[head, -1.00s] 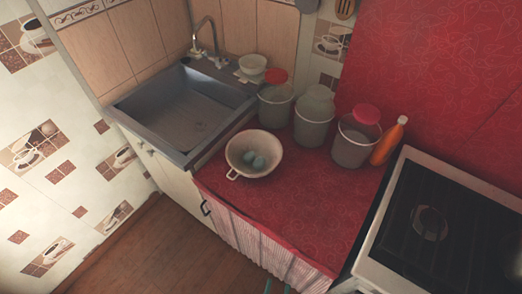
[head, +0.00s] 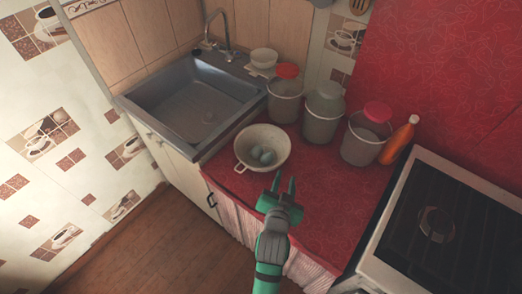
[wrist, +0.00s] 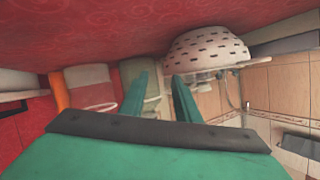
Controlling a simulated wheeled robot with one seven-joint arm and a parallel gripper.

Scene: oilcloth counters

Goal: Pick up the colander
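The colander (head: 262,137) is a pale, round bowl with a handle on its rim, standing on the red oilcloth counter (head: 330,185) just right of the sink. Several greyish-blue egg-shaped things (head: 262,154) lie inside it. In the wrist view the colander (wrist: 207,48) shows its perforated side at the upper right, with the picture turned over. My green gripper (head: 283,184) is open and empty in front of the colander, slightly to its right. Its two fingers (wrist: 160,97) are spread apart in the wrist view, with the colander beyond them and not between them.
A grey sink (head: 190,105) lies left of the colander. An orange bottle (head: 397,142) and a stove (head: 440,215) are at right. Bare oilcloth lies right of the gripper.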

